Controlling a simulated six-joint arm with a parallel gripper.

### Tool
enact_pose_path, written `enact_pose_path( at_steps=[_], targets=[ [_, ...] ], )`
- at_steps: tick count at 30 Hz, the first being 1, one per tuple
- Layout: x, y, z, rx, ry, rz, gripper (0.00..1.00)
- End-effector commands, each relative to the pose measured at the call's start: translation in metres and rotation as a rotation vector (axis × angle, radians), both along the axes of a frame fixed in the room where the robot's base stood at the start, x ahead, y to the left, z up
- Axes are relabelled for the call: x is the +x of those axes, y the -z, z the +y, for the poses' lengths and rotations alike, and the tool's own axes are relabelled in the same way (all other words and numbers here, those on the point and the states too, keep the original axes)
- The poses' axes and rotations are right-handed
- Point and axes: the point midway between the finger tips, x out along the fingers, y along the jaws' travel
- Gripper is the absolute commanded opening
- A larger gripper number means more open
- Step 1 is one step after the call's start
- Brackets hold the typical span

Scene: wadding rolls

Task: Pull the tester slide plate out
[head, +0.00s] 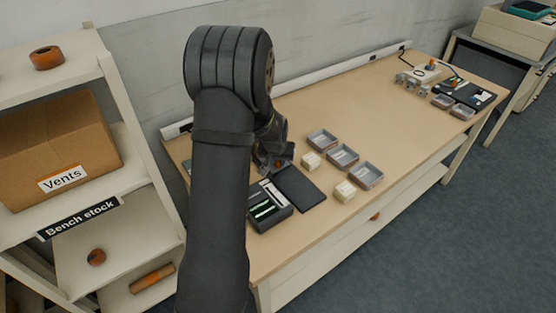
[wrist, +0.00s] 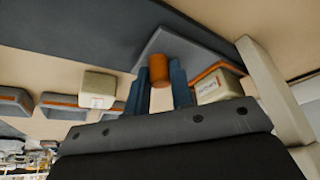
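The tester (head: 270,212) is a dark box with a lit green window, near the front left of the bench. A dark flat plate (head: 300,189) lies beside it; I cannot tell if it is the slide plate. My gripper (head: 272,165) is low behind the tester, partly hidden by my arm. In the wrist view an orange cylindrical knob (wrist: 157,70) fills the gap between the blue-grey fingers of my gripper (wrist: 161,82). A grey plate (wrist: 205,56) shows just behind the knob. How the knob joins it is hidden.
A shelf with a Vents box (head: 55,150) stands at left. Small equipment (head: 425,74) is at the far bench end. The bench's middle is clear.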

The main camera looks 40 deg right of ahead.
Motion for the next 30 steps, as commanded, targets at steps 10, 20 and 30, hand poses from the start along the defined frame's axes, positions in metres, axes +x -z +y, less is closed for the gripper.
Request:
enact_pose_path(
  at_steps=[10, 20, 30],
  targets=[
    [-0.012, 0.000, -0.001, 0.001, 0.003, 0.001, 0.00],
    [-0.100, 0.000, -0.001, 0.003, 0.008, 0.000, 0.00],
    [-0.136, 0.000, 0.000, 0.000, 0.001, 0.000, 0.00]
  ],
)
